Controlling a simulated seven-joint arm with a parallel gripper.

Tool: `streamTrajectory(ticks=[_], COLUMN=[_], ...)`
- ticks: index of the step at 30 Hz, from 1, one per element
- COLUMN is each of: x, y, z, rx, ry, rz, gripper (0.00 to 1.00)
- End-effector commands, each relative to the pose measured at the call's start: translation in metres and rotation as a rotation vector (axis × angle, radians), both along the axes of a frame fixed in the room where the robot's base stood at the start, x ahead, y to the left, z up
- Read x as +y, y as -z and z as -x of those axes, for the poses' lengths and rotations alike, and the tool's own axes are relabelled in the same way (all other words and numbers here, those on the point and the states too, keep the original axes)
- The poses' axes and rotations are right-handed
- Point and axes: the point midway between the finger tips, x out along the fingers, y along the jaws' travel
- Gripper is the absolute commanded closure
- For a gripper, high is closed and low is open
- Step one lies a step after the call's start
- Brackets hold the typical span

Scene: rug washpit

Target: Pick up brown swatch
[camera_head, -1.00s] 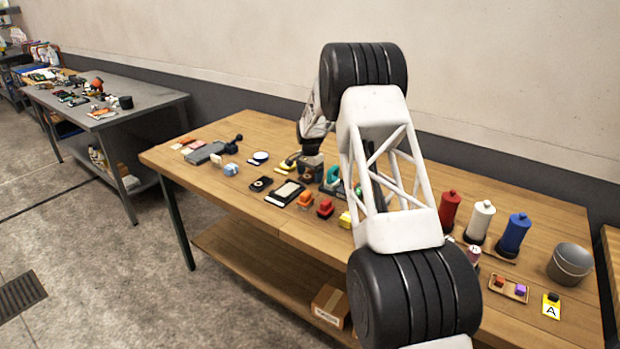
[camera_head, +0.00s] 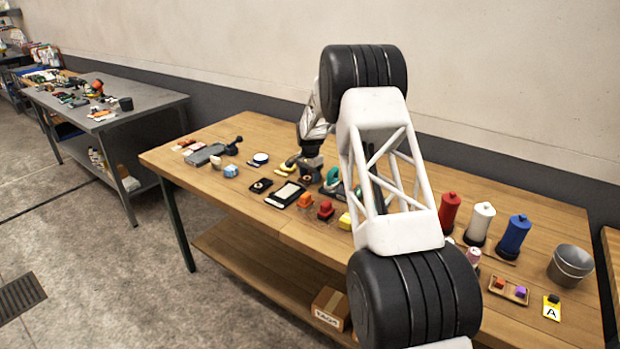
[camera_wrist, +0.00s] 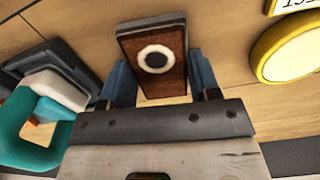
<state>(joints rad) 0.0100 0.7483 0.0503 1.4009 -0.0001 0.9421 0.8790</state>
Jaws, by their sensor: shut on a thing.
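The brown swatch (camera_wrist: 152,80) shows in the wrist view as a brown rectangular block with a dark edge and a white ring with a dark centre on its face. My gripper (camera_wrist: 158,82) is shut on it, with one blue-grey finger at each side. The swatch stands a little tilted, and wooden tabletop shows around it. In the head view my gripper (camera_head: 312,152) is over the back middle of the wooden table, partly behind my arm. I cannot make out the swatch clearly there.
In the wrist view a teal item (camera_wrist: 20,120) lies close on the left and a round yellow item (camera_wrist: 290,50) on the right. The wooden table (camera_head: 250,135) holds many small items, red, white and blue bottles (camera_head: 482,222), and a grey bucket (camera_head: 570,265).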

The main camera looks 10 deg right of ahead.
Motion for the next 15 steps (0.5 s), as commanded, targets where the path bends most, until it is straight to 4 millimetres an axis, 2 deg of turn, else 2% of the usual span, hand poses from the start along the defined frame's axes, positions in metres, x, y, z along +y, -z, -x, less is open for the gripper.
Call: streamTrajectory(ticks=[8,15], x=[0.0,0.0], y=[-0.015,-0.047], z=[0.0,0.0], rx=[-0.001,-0.003], ry=[0.0,0.0], rz=[0.0,0.0], gripper=[0.67,0.67])
